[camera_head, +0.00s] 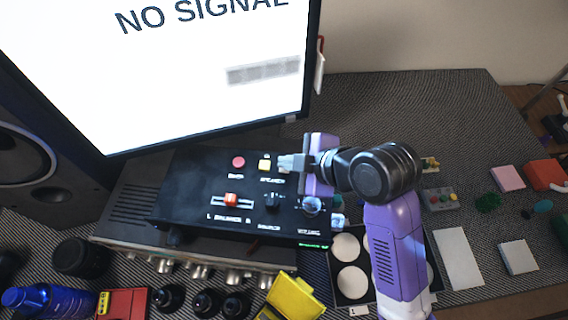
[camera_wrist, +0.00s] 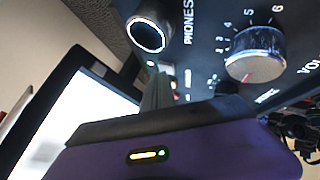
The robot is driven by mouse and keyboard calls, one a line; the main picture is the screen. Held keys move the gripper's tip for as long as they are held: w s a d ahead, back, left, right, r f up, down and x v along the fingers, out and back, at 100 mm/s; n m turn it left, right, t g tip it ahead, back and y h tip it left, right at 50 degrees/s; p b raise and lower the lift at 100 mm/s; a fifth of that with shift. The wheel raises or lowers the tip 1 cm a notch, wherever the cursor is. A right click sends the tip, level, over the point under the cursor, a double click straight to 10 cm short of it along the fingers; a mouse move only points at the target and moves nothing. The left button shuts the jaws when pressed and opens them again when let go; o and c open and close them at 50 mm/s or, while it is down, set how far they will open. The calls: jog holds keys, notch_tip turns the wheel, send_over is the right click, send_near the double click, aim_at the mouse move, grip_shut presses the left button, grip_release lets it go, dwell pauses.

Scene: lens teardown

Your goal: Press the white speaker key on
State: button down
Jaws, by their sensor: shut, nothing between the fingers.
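The speaker key (camera_head: 265,164) is a small square, pale yellow-white key on the top of a black control box (camera_head: 190,190), above a label that seems to read "SPEAKER". My gripper (camera_head: 285,163) is shut and empty, with its fingertips just right of the key. I cannot tell whether they touch it or hover above the box. In the wrist view the shut fingers (camera_wrist: 157,92) point toward the panel, and the key is not clearly visible there.
A round red button (camera_head: 238,161) sits left of the key. An orange slider (camera_head: 231,199) and a dark knob (camera_head: 271,199) lie below. In the wrist view a silver volume knob (camera_wrist: 255,55) and phones jack (camera_wrist: 147,35) are close. The monitor (camera_head: 200,70) stands behind.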

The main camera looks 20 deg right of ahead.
jog(key=shift+r, duration=0.1)
jog(key=shift+r+p, duration=0.4)
jog(key=shift+p, duration=0.2)
notch_tip(320, 180, up, 4)
jog(key=p, duration=0.4)
jog(key=shift+r, duration=0.2)
jog(key=shift+r+p, duration=0.3)
jog(key=shift+r, duration=0.45)
